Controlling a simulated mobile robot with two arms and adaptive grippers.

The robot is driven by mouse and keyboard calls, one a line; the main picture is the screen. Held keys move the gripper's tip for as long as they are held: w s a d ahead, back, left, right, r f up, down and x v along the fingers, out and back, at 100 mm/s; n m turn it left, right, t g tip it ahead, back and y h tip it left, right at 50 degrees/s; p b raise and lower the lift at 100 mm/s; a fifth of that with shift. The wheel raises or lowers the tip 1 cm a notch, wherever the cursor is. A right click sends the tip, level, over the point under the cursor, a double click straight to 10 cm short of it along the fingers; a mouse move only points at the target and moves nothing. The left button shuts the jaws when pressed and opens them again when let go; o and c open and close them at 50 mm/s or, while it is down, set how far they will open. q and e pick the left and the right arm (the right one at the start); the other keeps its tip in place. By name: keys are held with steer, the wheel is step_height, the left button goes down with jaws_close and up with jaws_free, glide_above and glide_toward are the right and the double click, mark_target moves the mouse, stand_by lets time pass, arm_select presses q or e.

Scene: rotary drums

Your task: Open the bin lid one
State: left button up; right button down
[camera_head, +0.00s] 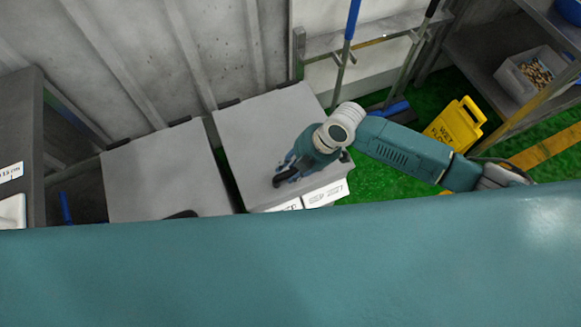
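Two bins with flat grey lids stand side by side against the corrugated wall. The left bin lid (160,172) lies flat and looks closed. The right bin lid (265,125) also looks closed, with white labels (325,194) on the bin's front below it. My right gripper (284,178) is over the front part of the right lid, near its front edge. Its fingers are small and partly hidden by the wrist, so I cannot tell whether they are open or touch the lid. A dark shape shows at the left lid's front edge. My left gripper is not clearly seen.
A yellow wet floor sign (456,124) stands on the green floor (375,182) at the right. A shelf with a grey box (530,75) is at the upper right. Blue-handled tools (352,20) lean at the back wall. A dark shelf (32,130) stands at the left.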

steer(key=w+a+r+p, duration=0.1)
steer(key=w+r, duration=0.2)
steer(key=r, duration=0.3)
steer(key=w+a+r+g+p, duration=0.1)
steer(key=w+r+p, duration=0.1)
steer(key=r, duration=0.4)
steer(key=w+a+r+g+h+p, duration=0.1)
steer(key=w+r+p, duration=0.1)
steer(key=w+r, duration=0.2)
steer(key=shift+w+r+m, duration=0.3)
steer(key=shift+w+r, duration=0.1)
steer(key=shift+r, duration=0.9)
